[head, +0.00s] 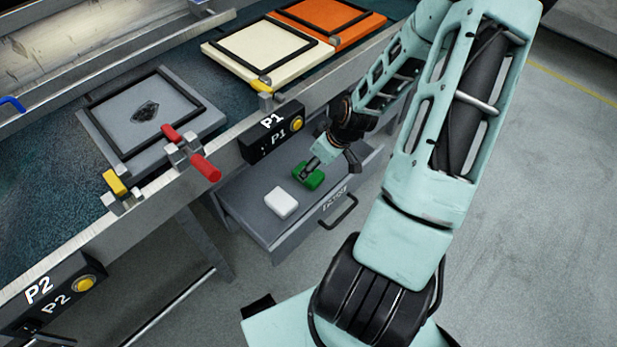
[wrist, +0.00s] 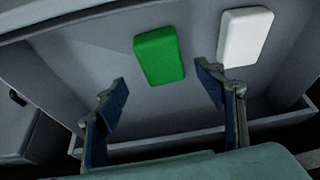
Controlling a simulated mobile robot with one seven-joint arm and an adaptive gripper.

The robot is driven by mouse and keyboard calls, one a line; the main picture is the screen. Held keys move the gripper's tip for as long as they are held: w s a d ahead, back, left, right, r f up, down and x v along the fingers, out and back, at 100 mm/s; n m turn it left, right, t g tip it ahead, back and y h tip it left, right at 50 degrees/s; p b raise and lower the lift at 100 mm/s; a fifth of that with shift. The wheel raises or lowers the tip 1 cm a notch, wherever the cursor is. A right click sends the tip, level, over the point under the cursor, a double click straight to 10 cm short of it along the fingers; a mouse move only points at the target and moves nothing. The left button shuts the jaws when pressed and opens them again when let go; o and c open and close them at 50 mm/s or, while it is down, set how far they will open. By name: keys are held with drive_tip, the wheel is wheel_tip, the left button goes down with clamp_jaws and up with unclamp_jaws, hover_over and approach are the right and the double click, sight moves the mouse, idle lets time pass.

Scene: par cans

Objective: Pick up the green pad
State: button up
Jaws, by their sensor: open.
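The green pad (head: 309,174) lies in the open grey drawer (head: 246,208), beside a white pad (head: 281,202). In the wrist view the green pad (wrist: 159,54) is a rounded block ahead of my fingers, with the white pad (wrist: 245,37) to its right. My gripper (head: 311,170) reaches down into the drawer at the green pad and hides part of it in the head view. In the wrist view my gripper (wrist: 164,90) is open and empty. Its two fingers stand apart, and the pad shows beyond the gap between them.
The drawer's front wall and handle (head: 338,212) are on the near side. The P1 box (head: 272,133) with a yellow button sits on the bench edge above the drawer. A red handle (head: 206,168) sticks out from the bench edge. Grey floor at right is clear.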

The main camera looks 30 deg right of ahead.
drive_tip(key=b+x, duration=0.2)
drive_tip(key=x, duration=0.3)
drive_tip(key=shift+s+a+f, duration=0.1)
drive_tip(key=shift+s+f, duration=0.05)
drive_tip(key=shift+f, duration=0.15)
drive_tip(key=shift+r, duration=0.1)
drive_tip(key=c, duration=1)
drive_tip(key=shift+c, duration=0.2)
drive_tip(key=shift+r, duration=0.1)
